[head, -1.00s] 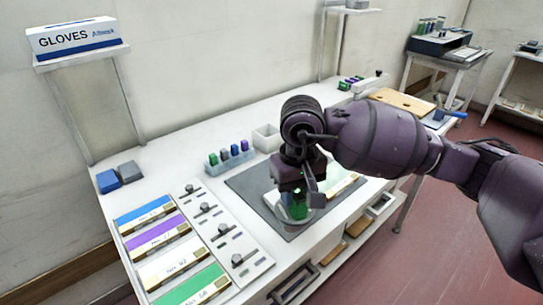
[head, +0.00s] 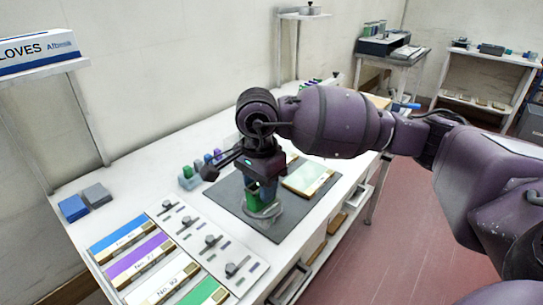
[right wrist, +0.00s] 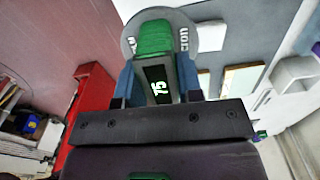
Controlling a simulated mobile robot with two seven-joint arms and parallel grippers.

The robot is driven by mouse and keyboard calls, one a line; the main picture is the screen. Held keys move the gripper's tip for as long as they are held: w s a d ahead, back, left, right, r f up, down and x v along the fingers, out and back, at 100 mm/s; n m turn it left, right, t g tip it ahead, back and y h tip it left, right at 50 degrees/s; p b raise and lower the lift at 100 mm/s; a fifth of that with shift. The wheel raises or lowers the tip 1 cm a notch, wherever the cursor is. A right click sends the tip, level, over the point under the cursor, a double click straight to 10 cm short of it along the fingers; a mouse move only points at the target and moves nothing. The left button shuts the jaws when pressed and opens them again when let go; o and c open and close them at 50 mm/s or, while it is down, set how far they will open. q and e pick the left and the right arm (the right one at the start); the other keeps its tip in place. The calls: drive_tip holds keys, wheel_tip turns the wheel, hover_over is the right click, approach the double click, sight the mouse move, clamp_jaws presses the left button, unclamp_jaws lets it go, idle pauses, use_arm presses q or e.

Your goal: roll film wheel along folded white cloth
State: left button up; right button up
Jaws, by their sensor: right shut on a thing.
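My right gripper (head: 262,190) is shut on the film wheel (head: 254,198), which has a green body and a grey round disc. The wheel is low over the dark grey mat (head: 230,190); I cannot tell whether it touches. In the right wrist view the gripper (right wrist: 157,84) has blue fingers on either side of the wheel's green body (right wrist: 154,36), whose dark label reads 75. A pale flat panel with tan edges (head: 307,177) lies on the mat, right of the wheel and apart from it. My left gripper is out of view.
Colour-labelled panels (head: 140,262) and a slider board (head: 207,243) lie left of the mat. A rack of small coloured blocks (head: 196,172) stands behind it. Blue and grey blocks (head: 84,202) sit at the far left. My right arm hides part of the bench's back.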

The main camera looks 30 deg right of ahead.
drive_tip(key=m, duration=0.4)
drive_tip(key=w+d+m, duration=0.1)
drive_tip(key=shift+r+m+b, duration=0.1)
drive_tip(key=shift+m+b, duration=0.25)
drive_tip(key=shift+m, duration=0.05)
drive_tip(key=m, duration=0.3)
drive_tip(key=w+d+m, duration=0.1)
drive_tip(key=m, duration=0.1)
drive_tip(key=shift+r+b, duration=0.15)
drive_tip(key=shift+b, duration=0.15)
drive_tip(key=m, duration=0.3)
drive_tip(key=shift+w+d+r+m, duration=0.1)
drive_tip(key=shift+w+d+m, duration=0.15)
drive_tip(key=shift+d+m, duration=0.05)
drive_tip(key=w+d+r+m+b, duration=0.1)
drive_tip(key=w+d+m, duration=0.1)
drive_tip(key=m, duration=0.9)
drive_tip(key=w+d+r+m+b, duration=0.1)
drive_tip(key=d+m+b, duration=0.1)
drive_tip(key=m, duration=0.9)
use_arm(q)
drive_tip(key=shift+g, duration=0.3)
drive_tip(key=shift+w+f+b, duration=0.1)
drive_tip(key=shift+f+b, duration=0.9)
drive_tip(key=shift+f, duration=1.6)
use_arm(e)
drive_tip(key=shift+a+f, duration=0.15)
drive_tip(key=shift+f, duration=2.75)
